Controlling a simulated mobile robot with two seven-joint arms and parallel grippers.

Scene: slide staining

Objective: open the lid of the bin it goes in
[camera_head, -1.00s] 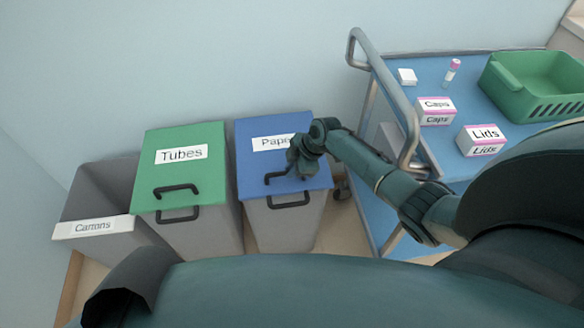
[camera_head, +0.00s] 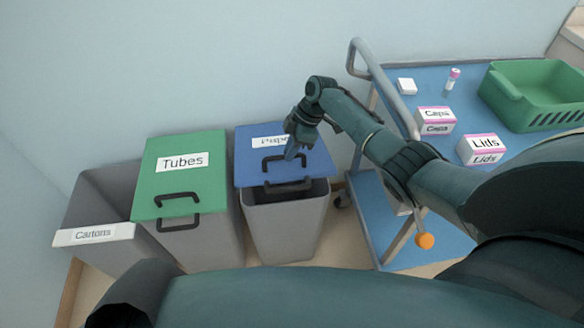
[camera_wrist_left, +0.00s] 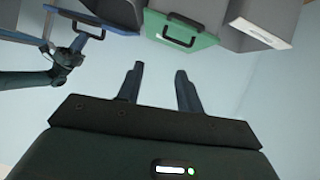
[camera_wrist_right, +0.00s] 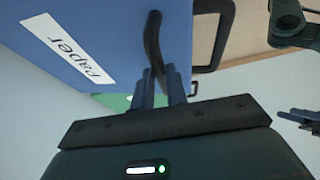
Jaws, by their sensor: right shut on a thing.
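The Paper bin (camera_head: 280,230) is grey with a blue lid (camera_head: 318,162), which is raised a little, with a dark gap under its front edge. The white "Paper" label (camera_wrist_right: 68,50) shows in the right wrist view. My right gripper (camera_head: 291,152) is shut on the black handle (camera_wrist_right: 153,45) on top of the lid. A second black handle (camera_head: 288,186) is at the lid's front. My left gripper (camera_wrist_left: 158,75) is open and empty, and is outside the head view.
The Tubes bin (camera_head: 200,238) with a shut green lid (camera_head: 180,185) stands to the left. The open Cartons bin (camera_head: 110,190) is beyond it. At right is a blue cart (camera_head: 400,115) with boxes and a green basket (camera_head: 540,95). An orange ball (camera_head: 425,241) shows below my right arm.

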